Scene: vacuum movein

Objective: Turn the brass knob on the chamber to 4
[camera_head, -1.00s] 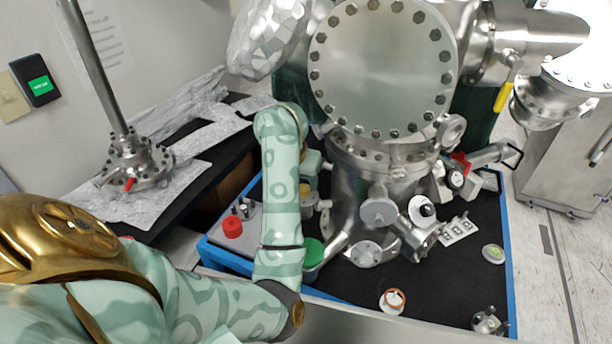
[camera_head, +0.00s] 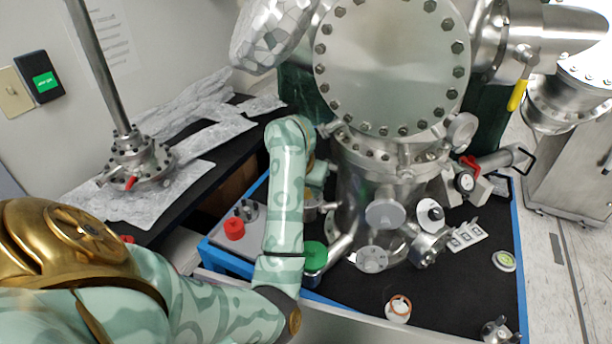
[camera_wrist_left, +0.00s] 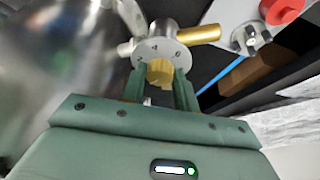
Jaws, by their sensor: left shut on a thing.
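The steel chamber (camera_head: 390,75) stands in the middle of the head view. The brass knob (camera_wrist_left: 160,72) shows in the left wrist view, in front of a round grey dial plate (camera_wrist_left: 160,50) with small dark marks, one of which looks like a 4. I cannot read a pointer on the knob. My left gripper (camera_wrist_left: 160,82) has its two green fingers on either side of the knob and is shut on it. In the head view my left gripper (camera_head: 318,172) is partly hidden behind my forearm at the chamber's left side. My right gripper is not in view.
A brass cylinder (camera_wrist_left: 198,35) sticks out beside the dial plate. A red knob (camera_head: 234,229) and a green round cap (camera_head: 314,256) are near my left forearm. Foil-covered parts lie on the black bench at left.

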